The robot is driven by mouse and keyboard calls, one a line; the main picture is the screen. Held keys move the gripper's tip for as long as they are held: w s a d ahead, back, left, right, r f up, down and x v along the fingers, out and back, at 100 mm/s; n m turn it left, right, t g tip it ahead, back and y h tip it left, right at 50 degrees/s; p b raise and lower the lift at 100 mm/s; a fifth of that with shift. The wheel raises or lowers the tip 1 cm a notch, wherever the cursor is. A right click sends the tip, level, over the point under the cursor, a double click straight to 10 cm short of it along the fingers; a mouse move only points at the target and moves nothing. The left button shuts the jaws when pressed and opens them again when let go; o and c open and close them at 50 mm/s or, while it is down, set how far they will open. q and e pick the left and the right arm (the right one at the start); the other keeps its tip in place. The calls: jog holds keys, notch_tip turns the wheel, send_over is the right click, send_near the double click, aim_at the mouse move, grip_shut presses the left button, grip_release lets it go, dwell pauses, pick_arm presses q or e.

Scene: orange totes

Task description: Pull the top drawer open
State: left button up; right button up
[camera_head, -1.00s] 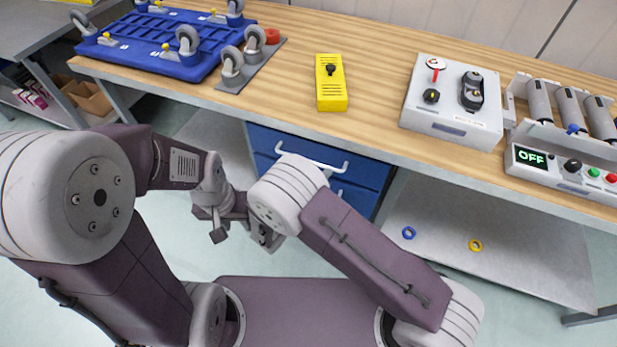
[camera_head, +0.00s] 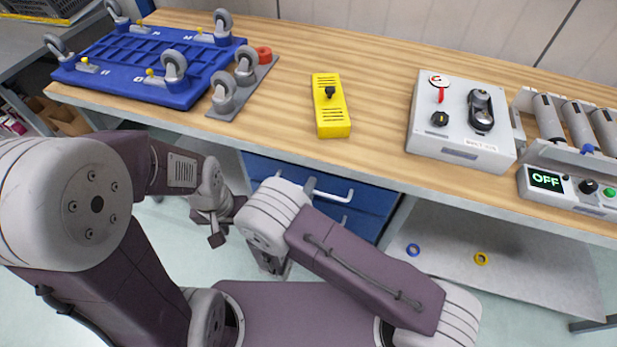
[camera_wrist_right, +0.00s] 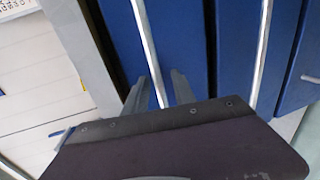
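The top drawer (camera_head: 268,170) is a blue front under the wooden bench, with a white bar handle (camera_head: 337,194). It looks shut, and my right arm hides part of it. Blue drawer fronts with long bar handles also show in the right wrist view. There my right gripper (camera_wrist_right: 160,90) is open, its fingers on either side of the leftmost handle (camera_wrist_right: 147,40); I cannot tell whether they touch it. In the head view my right gripper (camera_head: 270,265) is mostly hidden by its wrist. My left gripper (camera_head: 217,232) hangs left of the drawers; its fingers are unclear.
The bench top (camera_head: 375,110) carries a blue wheeled frame (camera_head: 150,60), a yellow box (camera_head: 331,110), a grey switch box (camera_head: 460,120) and a unit reading OFF (camera_head: 548,180). Below, a grey shelf (camera_head: 520,275) holds a blue ring (camera_head: 413,250) and a yellow ring (camera_head: 481,258).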

jog(key=shift+d, duration=0.1)
grip_shut()
dwell(1.4)
